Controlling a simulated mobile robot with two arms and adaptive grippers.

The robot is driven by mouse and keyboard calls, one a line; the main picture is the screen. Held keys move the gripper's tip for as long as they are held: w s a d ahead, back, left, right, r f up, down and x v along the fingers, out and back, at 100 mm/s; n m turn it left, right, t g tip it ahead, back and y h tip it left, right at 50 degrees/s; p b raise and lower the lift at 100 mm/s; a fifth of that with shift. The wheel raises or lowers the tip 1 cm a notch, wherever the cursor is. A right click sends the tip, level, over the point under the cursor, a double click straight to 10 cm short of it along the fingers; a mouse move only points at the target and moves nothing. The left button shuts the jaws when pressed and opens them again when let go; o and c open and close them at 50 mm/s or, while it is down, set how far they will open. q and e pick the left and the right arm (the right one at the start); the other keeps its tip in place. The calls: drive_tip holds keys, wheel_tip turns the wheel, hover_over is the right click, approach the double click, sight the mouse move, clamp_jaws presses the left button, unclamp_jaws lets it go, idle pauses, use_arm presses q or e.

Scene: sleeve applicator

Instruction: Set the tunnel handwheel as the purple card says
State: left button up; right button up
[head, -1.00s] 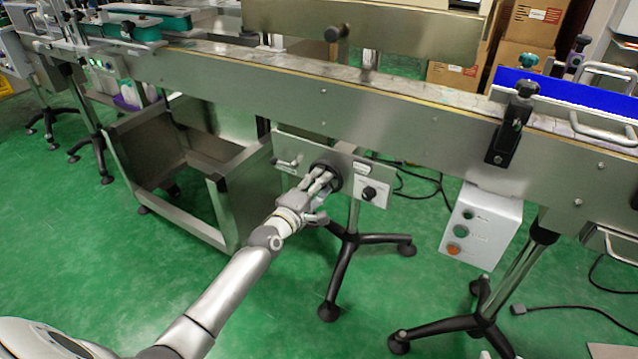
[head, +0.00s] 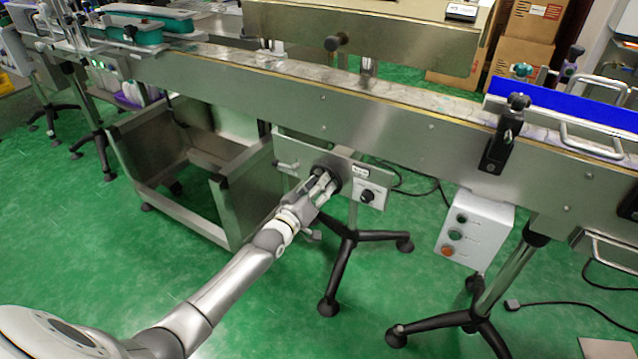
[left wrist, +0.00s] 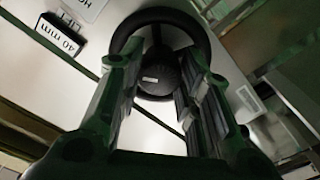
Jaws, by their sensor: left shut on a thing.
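The black handwheel (head: 336,168) sits on the front of a grey panel (head: 312,150) below the conveyor. My left gripper (head: 324,180) is at the handwheel and shut on it. In the left wrist view the black ring of the handwheel (left wrist: 160,16) and its hub show between and beyond the fingers of my left gripper (left wrist: 158,88). A small plate reading "40 mm" (left wrist: 60,36) is on the panel at the upper left there. I cannot make out the purple card in either view. My right gripper is not in view.
The steel conveyor (head: 400,120) runs across above the panel. A black knob (head: 367,195) is just right of the handwheel, and a small crank handle (head: 287,166) is left of it. A white control box (head: 474,230) hangs at the right. Black stand legs (head: 345,255) stand below.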

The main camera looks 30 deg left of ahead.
use_arm(q)
drive_tip(key=shift+f+m+p, duration=0.15)
drive_tip(key=shift+m+p, duration=1.1)
drive_tip(key=shift+m, duration=8.35)
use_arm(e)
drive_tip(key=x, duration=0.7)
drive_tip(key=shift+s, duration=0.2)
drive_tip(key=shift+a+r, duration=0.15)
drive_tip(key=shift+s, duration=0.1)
use_arm(q)
drive_tip(key=o, duration=1)
drive_tip(key=shift+s, duration=0.1)
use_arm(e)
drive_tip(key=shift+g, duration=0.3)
